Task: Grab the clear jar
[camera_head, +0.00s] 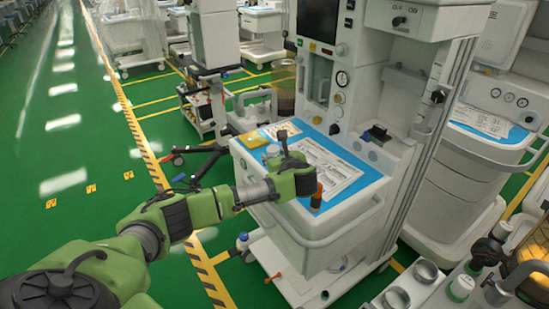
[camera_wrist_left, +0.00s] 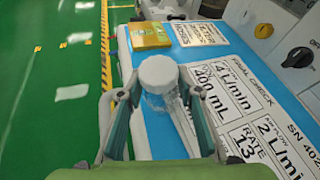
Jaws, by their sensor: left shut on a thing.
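The clear jar (camera_wrist_left: 157,76) has a white lid and stands upright between the fingers of my left gripper (camera_wrist_left: 157,112) in the left wrist view. The gripper is shut on it, one finger on each side. The lower part of the jar is partly hidden by the fingers. In the head view the jar (camera_head: 271,151) shows small and pale beside my left gripper (camera_head: 279,152), over the blue-edged worktop of the cart.
A yellow packet (camera_wrist_left: 149,34) and printed cards (camera_wrist_left: 225,90) lie on the blue worktop (camera_head: 357,167). A small dark bottle (camera_head: 316,197) stands near its front edge. The machine column (camera_head: 333,80) rises behind. Open green floor (camera_head: 70,190) lies at left.

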